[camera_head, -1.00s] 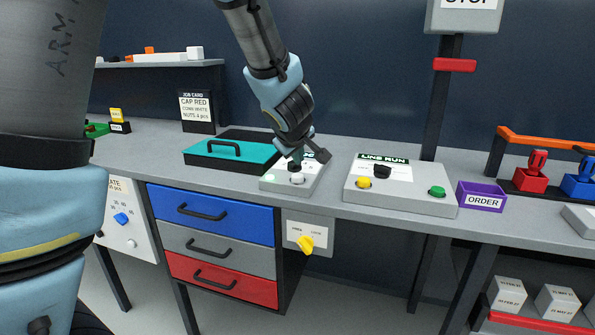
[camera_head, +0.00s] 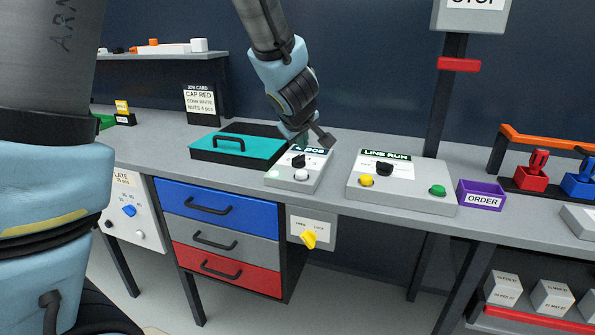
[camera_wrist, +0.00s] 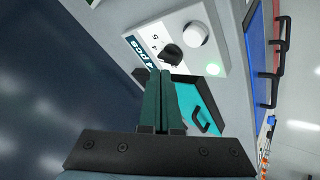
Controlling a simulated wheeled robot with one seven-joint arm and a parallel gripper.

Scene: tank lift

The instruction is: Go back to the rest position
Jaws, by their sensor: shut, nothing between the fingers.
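My gripper (camera_head: 314,141) is shut and empty. In the head view it hangs over the back edge of a small grey control box (camera_head: 312,177), just above and behind its black knob (camera_head: 298,161). The box also carries a white button (camera_head: 301,175) and a small lit green lamp (camera_head: 273,173). In the wrist view my closed fingers (camera_wrist: 161,78) point toward the black knob (camera_wrist: 172,53), with the white button (camera_wrist: 195,33) beyond. The fingers appear apart from the knob. My arm comes down from the top of the head view.
A teal lidded box (camera_head: 238,147) stands left of the control box. The LINE RUN box (camera_head: 402,199), the purple ORDER bin (camera_head: 482,195) and a dark post (camera_head: 440,100) stand to the right. Drawers (camera_head: 216,208) and a yellow switch (camera_head: 309,239) are below. Space above the bench is open.

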